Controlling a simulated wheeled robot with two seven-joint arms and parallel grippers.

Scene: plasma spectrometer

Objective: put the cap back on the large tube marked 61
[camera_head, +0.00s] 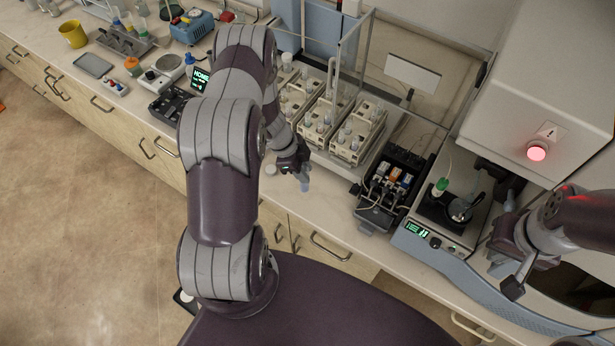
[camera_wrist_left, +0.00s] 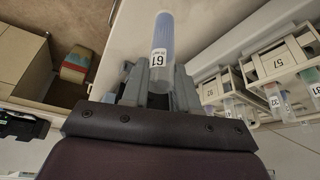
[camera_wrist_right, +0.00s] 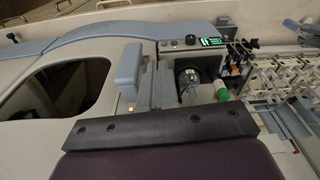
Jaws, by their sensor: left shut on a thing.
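The large tube marked 61 (camera_wrist_left: 162,50) is bluish and clear, and its label shows in the left wrist view. My left gripper (camera_wrist_left: 160,85) is shut on this tube. In the head view the left gripper (camera_head: 301,172) is over the counter in front of the racks, with the tube (camera_head: 304,186) pointing down from it. A small pale round thing (camera_head: 270,170) is on the counter just left of this gripper; I cannot tell whether it is the cap. My right gripper (camera_head: 510,278) is at the far right, away from the tube; its finger gap is unclear.
Racks of tubes (camera_head: 357,131) stand behind the left gripper, by clear panels. A dark device with bottles (camera_head: 390,182) and the spectrometer (camera_head: 550,90) with a red light are to the right. A green-capped bottle (camera_head: 440,185) stands there. The front counter strip (camera_head: 325,215) is clear.

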